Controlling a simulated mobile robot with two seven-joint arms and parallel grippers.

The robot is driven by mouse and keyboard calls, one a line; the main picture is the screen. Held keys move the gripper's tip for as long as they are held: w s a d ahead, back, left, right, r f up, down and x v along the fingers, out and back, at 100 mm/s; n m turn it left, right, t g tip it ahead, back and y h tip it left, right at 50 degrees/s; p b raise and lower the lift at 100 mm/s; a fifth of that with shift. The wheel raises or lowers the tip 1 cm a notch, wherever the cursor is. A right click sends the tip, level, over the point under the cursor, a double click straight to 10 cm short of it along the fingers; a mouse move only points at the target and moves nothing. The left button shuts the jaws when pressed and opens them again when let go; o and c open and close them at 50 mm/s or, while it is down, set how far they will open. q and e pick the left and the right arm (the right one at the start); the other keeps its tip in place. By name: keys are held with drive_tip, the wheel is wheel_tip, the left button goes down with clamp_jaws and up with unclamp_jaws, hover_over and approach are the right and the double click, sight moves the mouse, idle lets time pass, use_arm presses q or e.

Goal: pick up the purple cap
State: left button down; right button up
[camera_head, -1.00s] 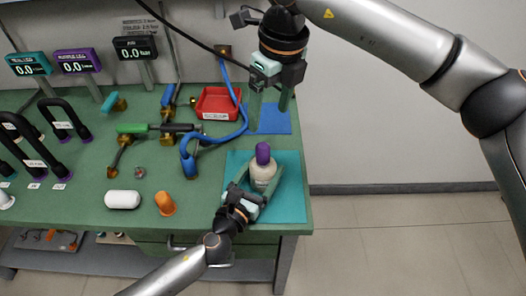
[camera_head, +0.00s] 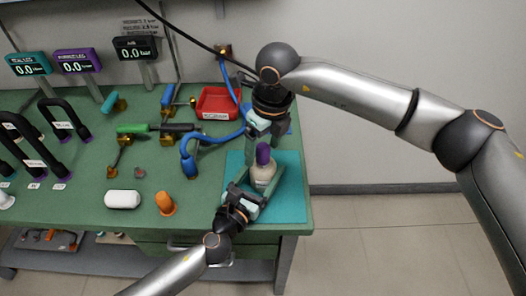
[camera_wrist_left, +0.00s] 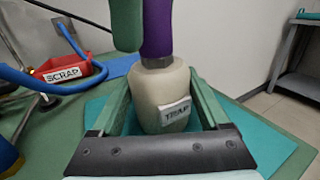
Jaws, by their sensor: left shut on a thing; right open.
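The purple cap (camera_head: 263,153) sits on top of a pale bottle (camera_head: 263,175) standing on the teal mat (camera_head: 292,205). In the left wrist view the cap (camera_wrist_left: 158,30) is a purple cylinder above the bottle's metal neck, its top out of frame, and the bottle (camera_wrist_left: 160,90) has a "TRAP" label. My left gripper (camera_head: 264,182) is shut on the bottle, its green fingers at both sides. My right gripper (camera_head: 263,146) is open and points down at the cap. One of its green fingers (camera_wrist_left: 126,25) shows just left of the cap; I cannot tell whether they touch.
A red scrap tray (camera_head: 218,103) stands behind, with a blue hose (camera_head: 215,138) near it. A white capsule-shaped piece (camera_head: 122,199) and an orange piece (camera_head: 165,203) lie left of the mat. The bench's right edge is close to the mat.

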clamp_jaws()
idle(0.7)
